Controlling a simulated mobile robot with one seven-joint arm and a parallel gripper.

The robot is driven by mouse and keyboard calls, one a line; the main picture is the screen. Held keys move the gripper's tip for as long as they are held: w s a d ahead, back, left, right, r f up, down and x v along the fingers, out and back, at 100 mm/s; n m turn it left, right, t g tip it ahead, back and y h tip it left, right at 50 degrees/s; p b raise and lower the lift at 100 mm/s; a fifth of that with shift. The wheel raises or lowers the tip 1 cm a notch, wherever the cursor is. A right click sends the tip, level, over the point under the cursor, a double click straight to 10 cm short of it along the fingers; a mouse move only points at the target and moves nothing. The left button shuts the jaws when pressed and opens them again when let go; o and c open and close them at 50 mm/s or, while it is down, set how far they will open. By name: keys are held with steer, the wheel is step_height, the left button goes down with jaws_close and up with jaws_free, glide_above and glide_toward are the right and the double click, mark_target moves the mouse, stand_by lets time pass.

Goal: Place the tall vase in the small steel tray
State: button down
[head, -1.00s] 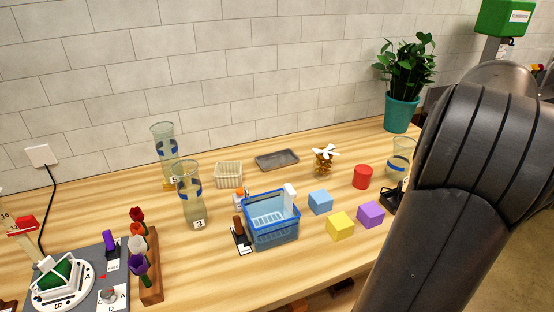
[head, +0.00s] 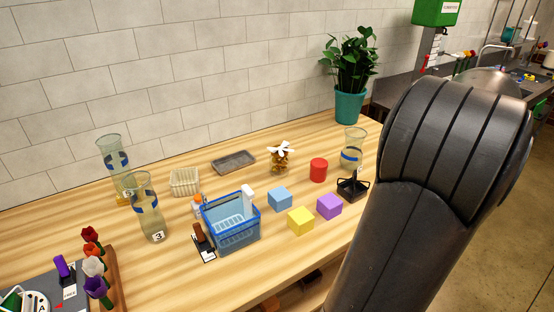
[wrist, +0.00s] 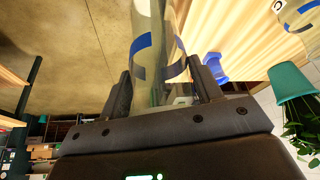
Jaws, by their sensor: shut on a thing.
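My gripper (wrist: 165,95) is shut on a clear glass vase (wrist: 160,55) with blue band marks, seen in the wrist view between the two fingers. The vase's far end runs out of the top of that view. My gripper and this vase do not show in the head view. The small steel tray (head: 234,161) is a shallow grey tray lying empty near the wall, at the back of the wooden table. Other glass vases with blue bands stand on the table: one marked 3 (head: 147,208) and one behind it (head: 116,165) at left, and one (head: 353,150) at right.
A woven basket (head: 185,182) stands left of the tray, and a jar with a white flower (head: 281,158) stands right of it. A blue basket (head: 231,222), coloured blocks (head: 301,221), a red cylinder (head: 318,170) and a black caddy (head: 352,188) stand in front. A potted plant (head: 349,105) is at the back right.

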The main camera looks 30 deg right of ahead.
steer(key=w+a+r+n+t+y, duration=0.1)
steer(key=w+a+r+n, duration=0.25)
steer(key=w, duration=0.85)
steer(key=w+a+r+n+t+y, duration=0.1)
steer(key=w+a+r+n, duration=0.3)
steer(key=w, duration=0.9)
steer(key=w+a+r+n+t+y, duration=0.15)
steer(key=w+a, duration=0.45)
steer(key=w, duration=0.6)
steer(key=w+a+f, duration=0.2)
steer(key=w+a, duration=0.9)
steer(key=w, duration=0.1)
steer(key=w+a+f, duration=0.2)
steer(key=w+a, duration=1)
step_height(320, 180, down, 10)
steer(key=shift+n+g+h, duration=0.3)
steer(key=shift+g+h, duration=0.05)
steer(key=shift+s+d, duration=0.1)
steer(key=shift+f, duration=0.15)
steer(key=shift+c, duration=2.1)
jaws_free()
